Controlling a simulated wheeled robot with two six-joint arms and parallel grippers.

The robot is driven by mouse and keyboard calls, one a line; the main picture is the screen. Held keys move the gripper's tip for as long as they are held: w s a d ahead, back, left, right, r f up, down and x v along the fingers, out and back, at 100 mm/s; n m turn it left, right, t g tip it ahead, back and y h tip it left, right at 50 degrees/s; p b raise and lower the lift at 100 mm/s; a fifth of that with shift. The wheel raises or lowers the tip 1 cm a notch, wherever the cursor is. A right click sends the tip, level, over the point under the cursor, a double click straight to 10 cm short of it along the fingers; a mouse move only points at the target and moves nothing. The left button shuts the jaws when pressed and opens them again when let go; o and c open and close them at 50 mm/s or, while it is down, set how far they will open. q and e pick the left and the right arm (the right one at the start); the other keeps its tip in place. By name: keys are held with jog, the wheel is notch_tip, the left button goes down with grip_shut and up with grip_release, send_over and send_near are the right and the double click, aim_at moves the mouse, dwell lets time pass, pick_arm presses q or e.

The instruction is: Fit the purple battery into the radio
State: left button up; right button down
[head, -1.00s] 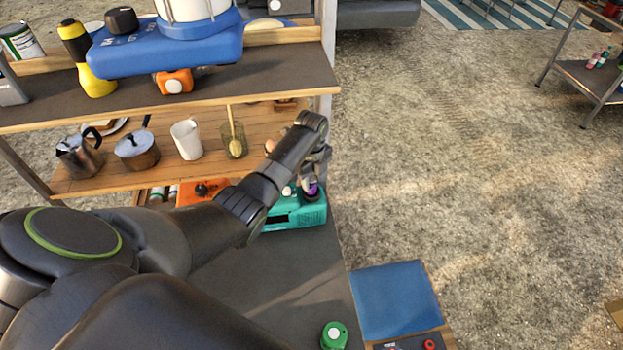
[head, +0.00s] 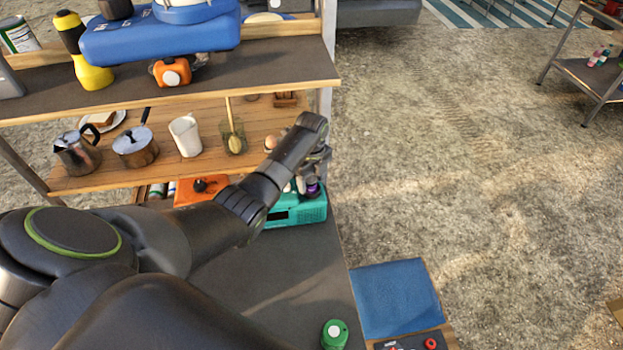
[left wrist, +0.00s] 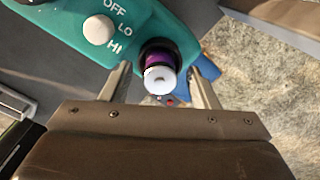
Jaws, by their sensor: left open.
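The purple battery (left wrist: 160,62) has a white end cap. In the left wrist view it sits upright at a dark round ring on the teal radio (left wrist: 65,25); how deep it sits I cannot tell. The radio also shows in the head view (head: 297,214), at the counter's far right, with the battery (head: 313,189) at its right end. My left gripper (left wrist: 161,83) is open, one finger on each side of the battery, with visible gaps. In the head view the gripper (head: 313,176) partly hides the battery and radio. My right gripper is not in view.
A wooden shelf (head: 270,72) with a blue case (head: 160,38) and an orange object (head: 172,72) stands behind. Pots and a white cup (head: 186,136) are on the lower shelf. A green round object (head: 334,334) is on the counter's near edge. The counter middle is clear.

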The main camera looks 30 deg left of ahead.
pick_arm(q)
jog(key=shift+r+b, duration=0.6)
jog(key=shift+r, duration=3.15)
